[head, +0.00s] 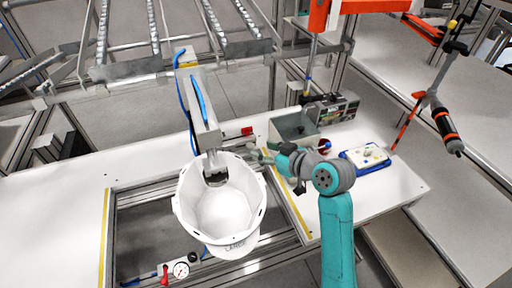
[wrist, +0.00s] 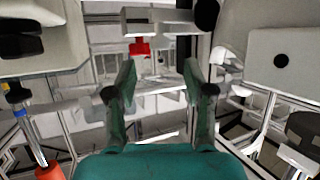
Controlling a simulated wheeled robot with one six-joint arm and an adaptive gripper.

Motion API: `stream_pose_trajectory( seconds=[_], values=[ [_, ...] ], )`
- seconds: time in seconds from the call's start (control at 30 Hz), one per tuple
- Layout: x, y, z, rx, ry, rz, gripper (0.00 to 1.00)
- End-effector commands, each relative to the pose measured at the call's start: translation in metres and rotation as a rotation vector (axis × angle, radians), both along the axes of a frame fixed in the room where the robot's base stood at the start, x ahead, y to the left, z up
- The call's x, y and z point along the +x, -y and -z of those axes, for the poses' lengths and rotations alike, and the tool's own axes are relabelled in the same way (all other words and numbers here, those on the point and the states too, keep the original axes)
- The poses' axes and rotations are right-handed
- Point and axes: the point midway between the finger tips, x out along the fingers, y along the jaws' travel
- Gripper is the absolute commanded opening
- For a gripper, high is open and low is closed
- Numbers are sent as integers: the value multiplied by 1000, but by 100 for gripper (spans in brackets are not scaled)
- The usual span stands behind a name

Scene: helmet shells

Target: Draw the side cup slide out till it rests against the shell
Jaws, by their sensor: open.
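The white helmet shell (head: 222,207) hangs open side up in the head view, below a grey fixture column (head: 203,125). My gripper (head: 260,155) is just to the right of the shell's upper right rim, pointing left toward it. In the wrist view my gripper (wrist: 159,75) has its two green fingers spread apart, with nothing held between them. A grey horizontal bar (wrist: 155,20) crosses beyond the fingertips. I cannot surely pick out the side cup slide or its contact with the shell; my gripper partly covers that area in the head view.
A grey bin (head: 294,127), a dark device (head: 331,108) and a blue-edged tray (head: 366,158) stand on the white table to the right. A red piece (head: 247,131) lies behind the shell. A gauge (head: 181,270) is at front left. The left tabletop is mostly clear.

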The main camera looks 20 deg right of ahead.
Motion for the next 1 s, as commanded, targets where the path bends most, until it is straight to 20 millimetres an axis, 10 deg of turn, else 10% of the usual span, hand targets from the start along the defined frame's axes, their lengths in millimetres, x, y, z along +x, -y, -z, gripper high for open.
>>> stream_pose_trajectory(
  seconds=[0.4, 1.0],
  values=[
    [-48, 20, -22, 0, 0, 1, 53],
    [-50, 21, -22, 0, 0, 0, 53]
  ],
)
